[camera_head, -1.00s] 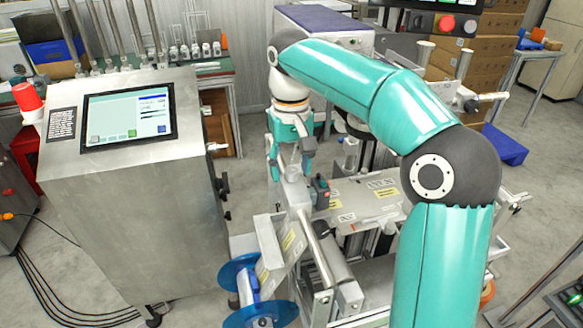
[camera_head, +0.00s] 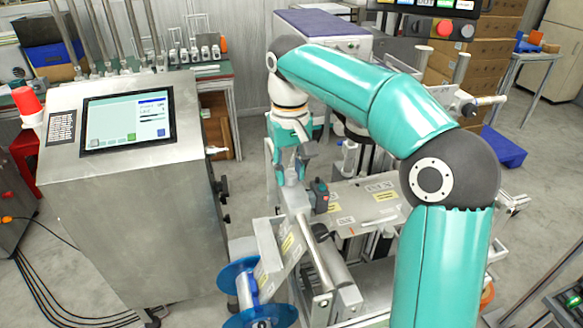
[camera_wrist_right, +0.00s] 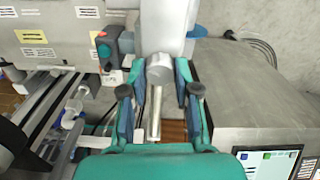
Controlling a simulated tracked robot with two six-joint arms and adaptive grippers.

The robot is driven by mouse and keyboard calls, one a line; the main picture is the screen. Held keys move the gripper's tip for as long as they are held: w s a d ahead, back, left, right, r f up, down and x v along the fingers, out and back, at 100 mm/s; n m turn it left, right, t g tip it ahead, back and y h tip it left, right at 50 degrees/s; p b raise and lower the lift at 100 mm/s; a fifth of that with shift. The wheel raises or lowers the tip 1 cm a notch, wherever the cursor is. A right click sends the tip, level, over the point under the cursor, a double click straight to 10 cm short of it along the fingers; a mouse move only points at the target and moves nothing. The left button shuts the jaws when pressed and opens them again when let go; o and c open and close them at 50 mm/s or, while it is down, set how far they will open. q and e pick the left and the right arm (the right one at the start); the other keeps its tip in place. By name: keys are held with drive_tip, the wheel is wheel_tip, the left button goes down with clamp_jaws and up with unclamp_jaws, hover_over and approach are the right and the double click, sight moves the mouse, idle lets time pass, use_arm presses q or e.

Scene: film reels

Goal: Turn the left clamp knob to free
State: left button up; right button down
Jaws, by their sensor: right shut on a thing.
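The left clamp knob looks like a grey metal cylinder (camera_wrist_right: 163,72) with a thin bar sticking out toward the camera. It stands on the pale machine frame. My right gripper (camera_head: 290,174) points down at it, and its fingers are shut on it from both sides. In the wrist view the fingertips (camera_wrist_right: 163,68) sit at either side of the cylinder. In the head view the fingers hide most of the knob. My left gripper is not in view.
A small grey box with a red button (camera_head: 320,190) stands close beside the gripper. A steel cabinet with a screen (camera_head: 128,118) is at the left. A blue reel (camera_head: 240,272) and a slanted metal plate (camera_head: 278,262) are in front.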

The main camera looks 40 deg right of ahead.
drive_tip(key=shift+r+n+p, duration=0.2)
drive_tip(key=shift+n+p, duration=0.75)
drive_tip(key=shift+n, duration=0.25)
drive_tip(key=n+p, duration=0.1)
drive_tip(key=n, duration=0.1)
drive_tip(key=shift+n+p, duration=0.35)
drive_tip(key=shift+n, duration=0.05)
drive_tip(key=n+p, duration=0.3)
drive_tip(key=n, duration=0.3)
drive_tip(key=n+p, duration=0.2)
drive_tip(key=n, duration=0.4)
drive_tip(key=shift+a+f+n+p, duration=0.1)
drive_tip(key=shift+n+p, duration=0.2)
drive_tip(key=n+p, duration=0.1)
drive_tip(key=n, duration=0.4)
drive_tip(key=shift+s+n+p, duration=0.1)
drive_tip(key=shift+n+p, duration=0.2)
drive_tip(key=shift+f, duration=0.1)
drive_tip(key=c, duration=0.8)
unclamp_jaws()
drive_tip(key=shift+c, duration=0.2)
